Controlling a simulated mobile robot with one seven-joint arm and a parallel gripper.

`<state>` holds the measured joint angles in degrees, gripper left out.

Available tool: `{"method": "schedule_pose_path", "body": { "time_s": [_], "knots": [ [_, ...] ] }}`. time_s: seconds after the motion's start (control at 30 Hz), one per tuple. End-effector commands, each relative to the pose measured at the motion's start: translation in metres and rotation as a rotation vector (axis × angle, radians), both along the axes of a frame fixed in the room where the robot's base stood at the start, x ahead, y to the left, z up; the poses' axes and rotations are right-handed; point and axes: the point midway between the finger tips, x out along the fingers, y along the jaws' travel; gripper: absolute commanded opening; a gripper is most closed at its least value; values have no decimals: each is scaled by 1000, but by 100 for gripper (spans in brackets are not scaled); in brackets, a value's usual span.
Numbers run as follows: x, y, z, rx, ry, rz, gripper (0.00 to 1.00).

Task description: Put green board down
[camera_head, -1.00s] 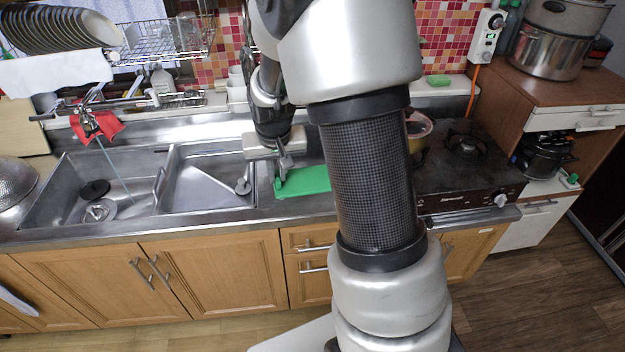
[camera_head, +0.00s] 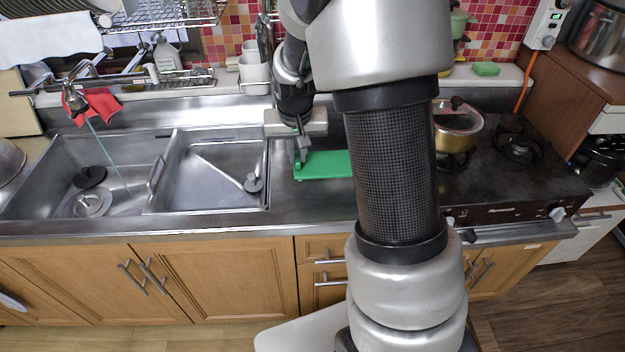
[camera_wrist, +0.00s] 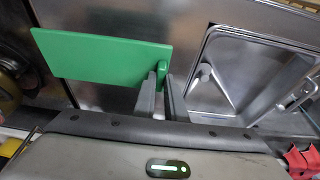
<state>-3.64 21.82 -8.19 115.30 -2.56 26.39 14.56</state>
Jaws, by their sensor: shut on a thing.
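The green board (camera_head: 325,165) is a flat green slab at the metal counter between the sink and the stove. Its right part in the head view is hidden behind my arm. In the wrist view the green board (camera_wrist: 95,57) shows almost whole, with a raised green edge at one end. My gripper (camera_head: 299,150) is at the board's left end. In the wrist view my gripper (camera_wrist: 160,92) has its fingers closed on that raised edge. The board looks flat and close to the counter; I cannot tell whether it touches it.
The sink (camera_head: 110,175) with running water and a draining tray (camera_head: 215,165) is left of the board. The stove (camera_head: 520,175) with a lidded pot (camera_head: 457,128) is right of it. Cups (camera_head: 254,75) and a green sponge (camera_head: 487,69) stand on the ledge behind.

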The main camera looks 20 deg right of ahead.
Motion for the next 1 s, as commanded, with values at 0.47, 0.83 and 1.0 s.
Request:
{"method": "schedule_pose_path", "body": {
  "time_s": [0.47, 0.83, 1.0],
  "knots": [
    [0, 0, -58, -1, 2, 1, 0],
    [1, 0, -68, -1, -2, 0, 0],
    [0, 0, -68, 0, -1, 0, 29]
  ]
}}
